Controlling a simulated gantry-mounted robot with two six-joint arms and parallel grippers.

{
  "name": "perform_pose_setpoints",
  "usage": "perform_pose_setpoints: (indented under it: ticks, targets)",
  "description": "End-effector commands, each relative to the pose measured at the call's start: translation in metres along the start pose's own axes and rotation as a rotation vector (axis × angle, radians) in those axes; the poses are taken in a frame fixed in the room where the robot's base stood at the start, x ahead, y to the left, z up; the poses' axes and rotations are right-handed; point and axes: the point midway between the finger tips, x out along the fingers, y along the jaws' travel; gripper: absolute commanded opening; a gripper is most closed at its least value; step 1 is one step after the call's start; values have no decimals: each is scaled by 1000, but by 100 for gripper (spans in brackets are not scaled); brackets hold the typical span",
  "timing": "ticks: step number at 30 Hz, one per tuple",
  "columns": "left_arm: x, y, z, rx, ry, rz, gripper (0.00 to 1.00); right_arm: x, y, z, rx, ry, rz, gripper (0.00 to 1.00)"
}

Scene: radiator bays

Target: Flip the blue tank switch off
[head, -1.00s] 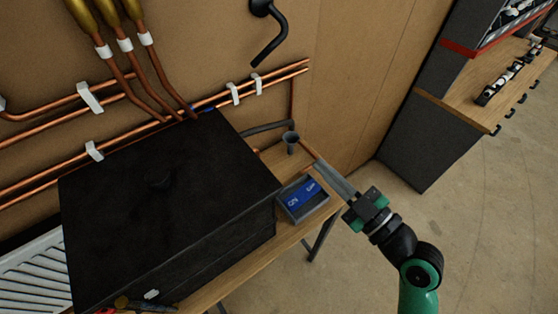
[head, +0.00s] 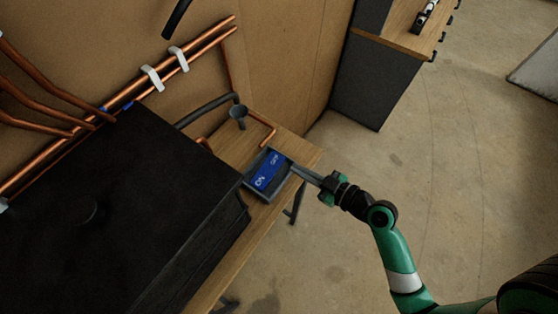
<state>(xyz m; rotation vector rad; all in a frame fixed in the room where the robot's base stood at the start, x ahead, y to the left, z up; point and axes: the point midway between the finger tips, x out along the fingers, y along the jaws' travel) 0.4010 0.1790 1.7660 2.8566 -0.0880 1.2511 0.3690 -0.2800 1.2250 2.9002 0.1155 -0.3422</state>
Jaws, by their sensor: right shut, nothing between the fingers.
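The blue tank switch (head: 269,170) is a blue rocker in a grey frame on the wooden bench, right of the black tank. It carries the words ON, at its near left end, and OFF, at its far right end. Which end is pressed down I cannot tell. My right gripper (head: 295,168) is shut and empty, its fingertips at the right edge of the switch frame, close to the OFF end. Whether they touch it is unclear. My left gripper is not in view.
The large black tank (head: 110,215) fills the left. Copper pipes (head: 130,92) run along the back wall. A wood-topped cabinet (head: 375,60) stands at the back right. The floor at right is clear.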

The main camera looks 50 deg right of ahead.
Motion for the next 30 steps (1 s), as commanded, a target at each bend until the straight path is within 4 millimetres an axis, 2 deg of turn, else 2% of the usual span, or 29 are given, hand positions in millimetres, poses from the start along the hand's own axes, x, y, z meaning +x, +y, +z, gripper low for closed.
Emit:
perform_pose_setpoints:
  ticks: [11,12,15,18,30]
  targets:
    - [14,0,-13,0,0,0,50,81,0,-4,-3,1,-4,0]
    - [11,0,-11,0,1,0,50,86,-1,5,-1,-2,-2,0]
    - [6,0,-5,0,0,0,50,88,0,25,2,-3,2,0]
    - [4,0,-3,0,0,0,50,90,0,34,0,-2,1,0]
    - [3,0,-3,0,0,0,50,91,0,38,-1,0,1,0]
